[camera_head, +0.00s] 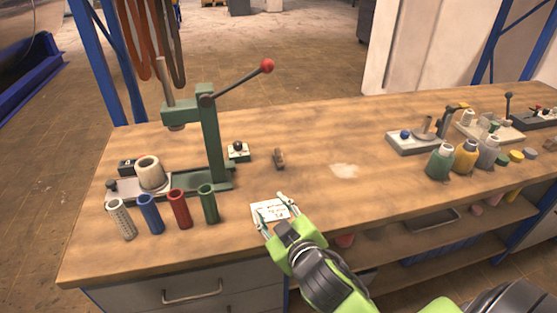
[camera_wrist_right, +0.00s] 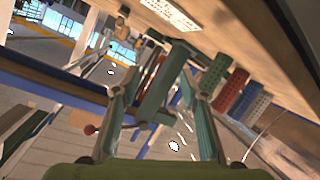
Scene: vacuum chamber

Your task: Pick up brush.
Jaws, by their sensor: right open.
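A small brown object (camera_head: 278,158), which looks like the brush, lies on the wooden workbench (camera_head: 310,135), right of the green press. It is too small to make out bristles. My right gripper (camera_head: 272,209) is open and empty near the bench's front edge, over a white printed card (camera_head: 270,214). The brown object lies beyond its fingertips, apart from them. In the right wrist view the open fingers (camera_wrist_right: 153,85) have nothing between them, with the press behind. My left gripper is not in view.
A green lever press (camera_head: 210,140) with a red knob stands left of the brown object, a small block (camera_head: 238,151) beside it. Coloured perforated tubes (camera_head: 180,209) stand at front left. Bottles (camera_head: 440,161) stand at right. A pale patch (camera_head: 344,170) marks the otherwise clear bench middle.

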